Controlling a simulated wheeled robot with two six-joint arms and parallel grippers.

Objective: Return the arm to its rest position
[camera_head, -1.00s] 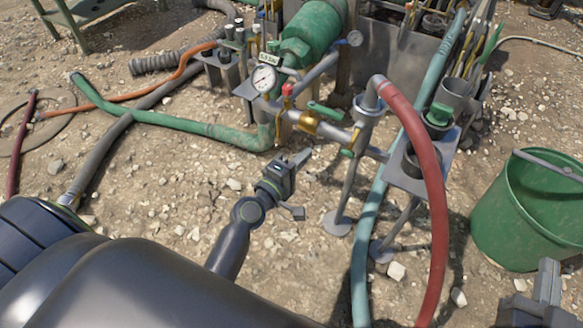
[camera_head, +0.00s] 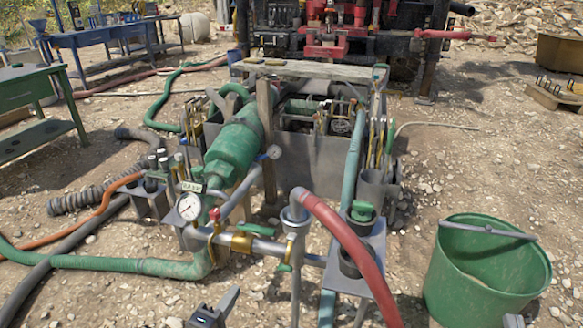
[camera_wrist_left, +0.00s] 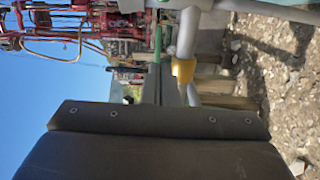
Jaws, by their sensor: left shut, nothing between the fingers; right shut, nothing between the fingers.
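My left gripper (camera_head: 232,295) shows at the bottom edge of the head view, in front of the pipe assembly. It is shut and empty, apart from the gauge and pipes as far as I can see; most of its arm is out of view. In the left wrist view its closed fingers (camera_wrist_left: 165,85) point towards a grey pipe with a yellow fitting (camera_wrist_left: 184,70). Only a tip of my right gripper (camera_head: 513,321) shows at the bottom right, just below the green bucket; it is shut and the rest is cut off.
A pressure gauge (camera_head: 189,206), a brass fitting (camera_head: 241,243) and a red hose (camera_head: 345,236) stand near the left gripper. A green bucket (camera_head: 450,267) is at the right. A metal tank (camera_head: 318,165) is behind. Green hose (camera_head: 130,264) crosses the gravel at the left.

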